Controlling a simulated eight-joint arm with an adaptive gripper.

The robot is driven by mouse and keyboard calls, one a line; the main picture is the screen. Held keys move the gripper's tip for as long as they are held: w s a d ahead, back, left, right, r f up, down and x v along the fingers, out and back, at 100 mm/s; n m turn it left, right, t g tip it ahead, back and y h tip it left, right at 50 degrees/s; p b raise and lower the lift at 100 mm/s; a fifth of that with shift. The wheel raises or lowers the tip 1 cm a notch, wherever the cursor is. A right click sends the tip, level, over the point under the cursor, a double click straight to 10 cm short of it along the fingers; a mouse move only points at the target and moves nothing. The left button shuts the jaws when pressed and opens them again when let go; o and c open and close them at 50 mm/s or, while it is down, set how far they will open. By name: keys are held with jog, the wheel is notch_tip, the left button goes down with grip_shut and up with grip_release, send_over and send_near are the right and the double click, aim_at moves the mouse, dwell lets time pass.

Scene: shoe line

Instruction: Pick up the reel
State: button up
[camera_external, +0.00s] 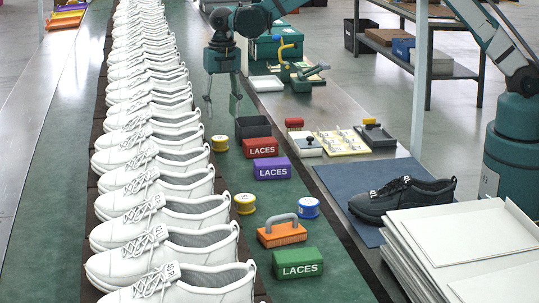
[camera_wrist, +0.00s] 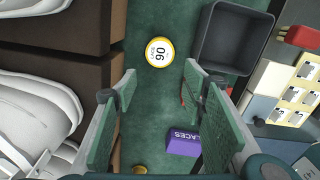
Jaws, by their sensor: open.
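A yellow reel (camera_external: 220,143) with a white top lies flat on the green mat beside the row of white shoes. It also shows in the wrist view (camera_wrist: 158,52), between the line of my two fingers and beyond their tips. A second yellow reel (camera_external: 245,203) and a blue reel (camera_external: 308,207) lie nearer the camera. Part of a yellow thing (camera_wrist: 139,169) shows at the wrist view's bottom edge. My gripper (camera_external: 221,103) is open and empty, pointing down above the mat, with its fingers well apart.
A dark bin (camera_external: 253,127) stands right of the reel. Red (camera_external: 261,147), purple (camera_external: 272,168) and green (camera_external: 298,263) lace boxes and an orange handled tool (camera_external: 282,233) lie on the mat. White shoes (camera_external: 160,183) line the left side.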

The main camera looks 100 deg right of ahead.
aim_at(220, 138)
jog(key=shift+n, duration=0.4)
jog(key=f, duration=0.1)
jog(key=d+f, duration=0.2)
jog(key=shift+w+d+f, duration=0.15)
jog(key=shift+w, duration=0.1)
jog(key=shift+f, duration=0.1)
jog(key=shift+f, duration=1.2)
jog(key=shift+a+f+b, duration=0.2)
jog(key=shift+f+b, duration=0.45)
jog(key=shift+f, duration=1.95)
jog(key=c, duration=0.7)
